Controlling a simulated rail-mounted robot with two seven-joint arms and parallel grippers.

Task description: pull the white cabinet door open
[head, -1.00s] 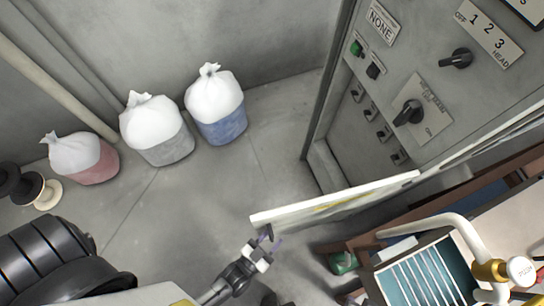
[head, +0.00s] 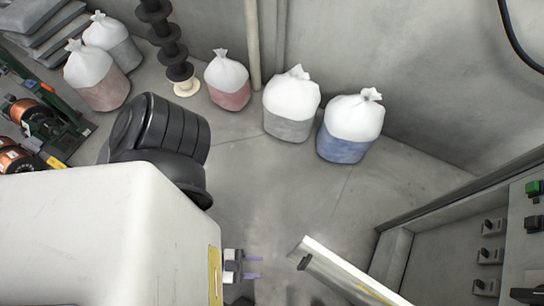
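The white cabinet door (head: 345,272) shows edge-on at the bottom, standing out at an angle from the grey control cabinet (head: 440,235). Its lower right part runs out of the picture. A small dark handle (head: 304,262) sits near its free left end. My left gripper (head: 256,266) is to the left of that end, with a gap of floor between them. Its two purple-tipped fingers are apart, point right towards the door and hold nothing. My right gripper is not in view.
Several tied white bags, such as the blue-bottomed one (head: 350,126), stand along the back wall. A stack of black spools (head: 165,45) stands behind. Copper spools (head: 28,110) on a green frame are at the left. The floor (head: 290,190) between is clear.

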